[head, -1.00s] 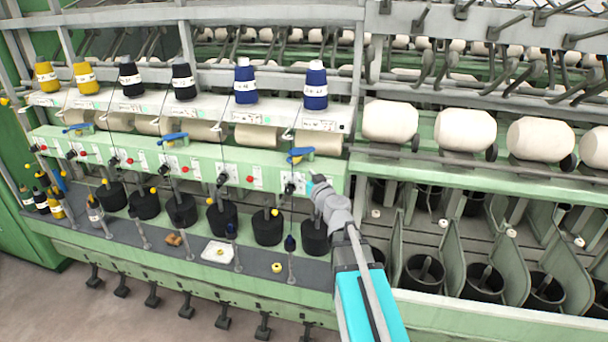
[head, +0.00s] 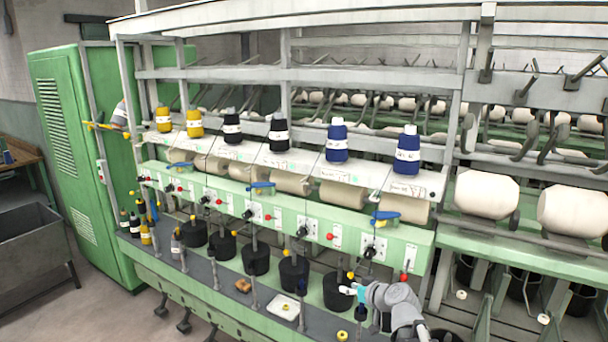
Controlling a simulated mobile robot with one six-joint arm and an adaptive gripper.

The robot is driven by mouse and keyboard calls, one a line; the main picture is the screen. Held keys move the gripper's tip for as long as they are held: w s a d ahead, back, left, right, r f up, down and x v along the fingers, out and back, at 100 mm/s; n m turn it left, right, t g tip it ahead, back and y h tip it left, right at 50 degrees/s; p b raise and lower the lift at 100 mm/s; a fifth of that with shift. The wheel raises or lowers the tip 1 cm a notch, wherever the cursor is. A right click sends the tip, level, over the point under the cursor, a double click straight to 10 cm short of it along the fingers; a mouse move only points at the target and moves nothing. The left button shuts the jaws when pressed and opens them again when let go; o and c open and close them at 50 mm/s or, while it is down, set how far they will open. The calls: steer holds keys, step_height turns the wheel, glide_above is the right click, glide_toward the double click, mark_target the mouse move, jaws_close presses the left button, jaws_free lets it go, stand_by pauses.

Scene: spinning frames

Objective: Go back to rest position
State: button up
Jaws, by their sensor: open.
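My gripper (head: 346,290) shows small at the lower right in the head view, at the end of my grey arm. It points left, in front of the black pots on the right part of the frame's lower shelf.
The green spinning frame (head: 300,228) fills the middle. Blue (head: 407,152), black (head: 278,133) and yellow (head: 195,124) cones stand on its top ledge. A white tray (head: 276,307) lies on the shelf. A green cabinet (head: 75,140) and grey bin (head: 30,240) stand left, beside open floor.

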steer(key=s+d+f+m+g+h+b, duration=0.1)
steer(key=s+f+m+g+h+b, duration=0.1)
steer(key=s+f+g, duration=0.3)
steer(key=s+d+f+m+g+h+b, duration=0.2)
steer(key=s+f+g+h, duration=0.3)
steer(key=s+f, duration=0.6)
steer(key=shift+s+d+m+g+b, duration=0.25)
steer(key=shift+s+m+g+b, duration=0.1)
steer(key=shift+s, duration=0.45)
